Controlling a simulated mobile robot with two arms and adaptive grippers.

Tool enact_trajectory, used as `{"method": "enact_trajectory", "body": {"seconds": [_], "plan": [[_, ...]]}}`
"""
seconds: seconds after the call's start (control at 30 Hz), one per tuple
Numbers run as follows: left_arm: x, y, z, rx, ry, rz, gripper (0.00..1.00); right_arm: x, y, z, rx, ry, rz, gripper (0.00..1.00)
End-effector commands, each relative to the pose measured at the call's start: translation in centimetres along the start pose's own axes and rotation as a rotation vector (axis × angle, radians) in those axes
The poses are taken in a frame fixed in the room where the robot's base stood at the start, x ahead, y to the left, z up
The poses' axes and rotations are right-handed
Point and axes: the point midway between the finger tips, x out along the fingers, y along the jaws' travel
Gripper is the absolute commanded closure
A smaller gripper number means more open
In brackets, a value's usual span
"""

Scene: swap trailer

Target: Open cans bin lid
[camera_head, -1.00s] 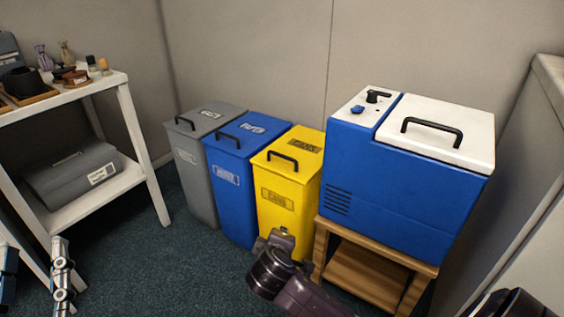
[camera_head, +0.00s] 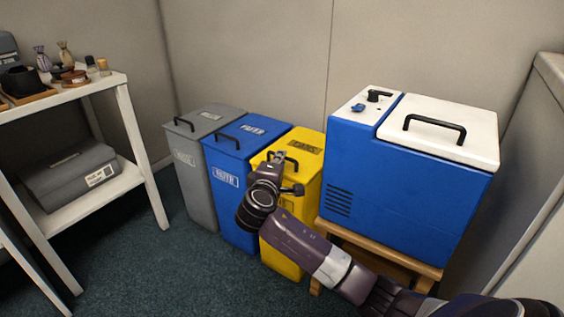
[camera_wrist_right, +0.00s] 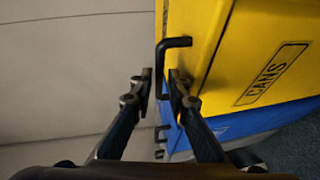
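The yellow cans bin (camera_head: 311,148) stands at the right end of a row of three bins. Its lid is shut and has a black bar handle, which shows in the right wrist view (camera_wrist_right: 177,42). My right gripper (camera_head: 279,157) is at the lid's handle and partly hides it and the bin's front. In the right wrist view the two fingers (camera_wrist_right: 158,84) are apart, with the handle's bar between them. I cannot tell whether either finger touches it. My left gripper is not in view.
A blue paper bin (camera_head: 225,180) and a grey bin (camera_head: 190,165) stand left of the cans bin. A blue cooler box (camera_head: 400,185) with a white lid sits on a wooden stand at right. A white shelf (camera_head: 95,195) stands at left, with open carpet between.

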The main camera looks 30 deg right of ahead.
Motion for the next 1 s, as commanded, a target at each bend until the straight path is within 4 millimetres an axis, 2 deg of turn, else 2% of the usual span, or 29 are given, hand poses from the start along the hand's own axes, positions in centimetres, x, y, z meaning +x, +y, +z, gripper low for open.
{"method": "enact_trajectory", "body": {"seconds": [0.1, 0.3, 0.57, 0.7, 1.0], "plan": [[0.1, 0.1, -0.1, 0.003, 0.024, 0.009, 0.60, 1.7, -0.2, 0.1, 0.000, -0.002, 0.002, 0.85], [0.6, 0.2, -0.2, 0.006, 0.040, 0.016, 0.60, 2.9, -0.1, 0.1, 0.001, -0.001, -0.001, 0.85], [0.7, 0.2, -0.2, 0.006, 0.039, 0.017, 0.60, 2.9, 0.0, 0.1, 0.001, -0.001, -0.001, 0.86], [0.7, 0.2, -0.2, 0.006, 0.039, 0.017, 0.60, 2.9, 0.0, 0.1, 0.001, -0.001, -0.002, 1.00], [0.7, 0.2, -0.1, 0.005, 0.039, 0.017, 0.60, 2.9, -0.1, 0.1, 0.001, -0.001, -0.002, 1.00]]}}
